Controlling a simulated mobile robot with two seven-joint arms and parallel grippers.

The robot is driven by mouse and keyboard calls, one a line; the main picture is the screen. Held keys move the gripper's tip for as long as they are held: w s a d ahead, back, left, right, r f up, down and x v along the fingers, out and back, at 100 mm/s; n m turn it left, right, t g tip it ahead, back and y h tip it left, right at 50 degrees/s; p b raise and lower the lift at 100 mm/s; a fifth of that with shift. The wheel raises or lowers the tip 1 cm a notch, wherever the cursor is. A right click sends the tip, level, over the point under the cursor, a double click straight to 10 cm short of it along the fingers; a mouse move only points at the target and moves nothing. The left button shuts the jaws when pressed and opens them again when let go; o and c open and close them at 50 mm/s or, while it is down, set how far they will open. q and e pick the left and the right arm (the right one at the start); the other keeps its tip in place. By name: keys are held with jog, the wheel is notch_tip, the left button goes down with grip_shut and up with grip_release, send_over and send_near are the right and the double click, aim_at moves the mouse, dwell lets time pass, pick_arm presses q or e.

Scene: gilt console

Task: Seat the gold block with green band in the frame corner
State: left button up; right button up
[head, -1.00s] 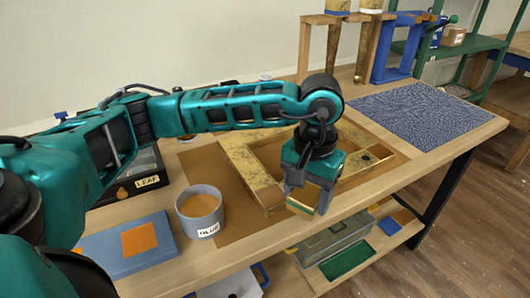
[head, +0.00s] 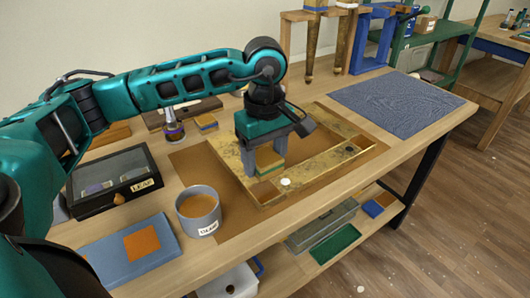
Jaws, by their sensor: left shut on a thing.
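My left gripper (head: 265,160) is shut on the gold block with green band (head: 269,162), whose gold top and green lower edge show between the fingers. The gilt frame (head: 325,161) lies flat on a brown mat. The block is at the frame's near-left corner, by the inner side where the left and front rails meet. I cannot tell whether it touches the frame or hangs just above it. The gripper hides part of the left rail. My right gripper is not in view.
A blue block with an orange patch (head: 130,250) and a black LEAF case (head: 115,182) are farther left. A blue patterned mat (head: 395,100) lies right. A white spot (head: 285,182) shows on the front rail.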

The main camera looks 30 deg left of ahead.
aim_at(264, 191)
pick_arm(q)
notch_tip(264, 191, down, 2)
jog(key=shift+f+b, duration=0.25)
jog(key=shift+b, duration=0.35)
jog(key=shift+f+b, duration=1.05)
jog(key=shift+f, duration=0.75)
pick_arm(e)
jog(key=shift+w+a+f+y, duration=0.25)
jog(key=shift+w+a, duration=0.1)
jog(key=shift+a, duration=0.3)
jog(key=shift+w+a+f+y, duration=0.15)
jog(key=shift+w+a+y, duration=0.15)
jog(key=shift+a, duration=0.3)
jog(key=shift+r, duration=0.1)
pick_arm(q)
jog(key=shift+f+b, duration=0.25)
jog(key=shift+b, duration=0.25)
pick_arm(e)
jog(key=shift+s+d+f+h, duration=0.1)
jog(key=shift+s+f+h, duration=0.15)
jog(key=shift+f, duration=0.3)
pick_arm(q)
jog(key=o, duration=1.1)
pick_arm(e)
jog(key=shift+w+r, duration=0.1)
